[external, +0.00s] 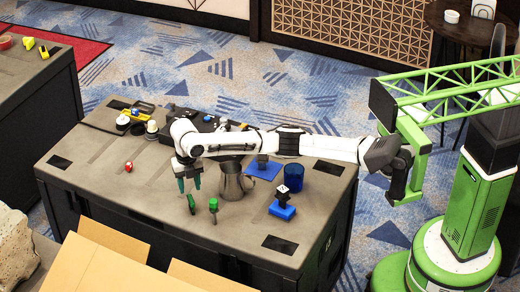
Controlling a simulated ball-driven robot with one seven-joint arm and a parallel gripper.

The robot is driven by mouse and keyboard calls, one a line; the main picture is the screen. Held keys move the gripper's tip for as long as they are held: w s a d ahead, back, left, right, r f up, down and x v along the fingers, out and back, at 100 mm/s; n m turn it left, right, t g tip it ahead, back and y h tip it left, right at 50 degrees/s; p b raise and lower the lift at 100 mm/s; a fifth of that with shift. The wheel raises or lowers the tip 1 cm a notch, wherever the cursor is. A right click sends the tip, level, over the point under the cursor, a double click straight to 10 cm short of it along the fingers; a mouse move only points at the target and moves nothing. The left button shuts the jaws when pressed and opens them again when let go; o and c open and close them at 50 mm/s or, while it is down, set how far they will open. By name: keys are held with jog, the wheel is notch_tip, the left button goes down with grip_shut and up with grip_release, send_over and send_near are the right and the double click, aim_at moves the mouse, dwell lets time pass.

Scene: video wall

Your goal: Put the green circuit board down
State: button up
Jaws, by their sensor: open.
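My gripper (188,184) hangs from the white arm over the front left-middle of the dark-topped table, with its teal fingers apart and nothing visible between them. A small dark green piece (191,204) is just below the fingertips and looks apart from them. It may be the green circuit board, but it is too small to tell. A brighter green piece with a dark lower end (213,205) is just to its right. I cannot tell whether either one lies flat or stands up.
A grey metal pitcher (233,184) stands close to the right of my gripper. Further right are a blue cup (293,178) and a blue block with a dark top (282,210). A red item (129,167) lies left. The table's front left is clear. Open cardboard boxes (115,265) stand in front.

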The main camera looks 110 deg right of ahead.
aim_at(191, 199)
jog(key=shift+r+p, duration=0.35)
jog(key=shift+r, duration=2.05)
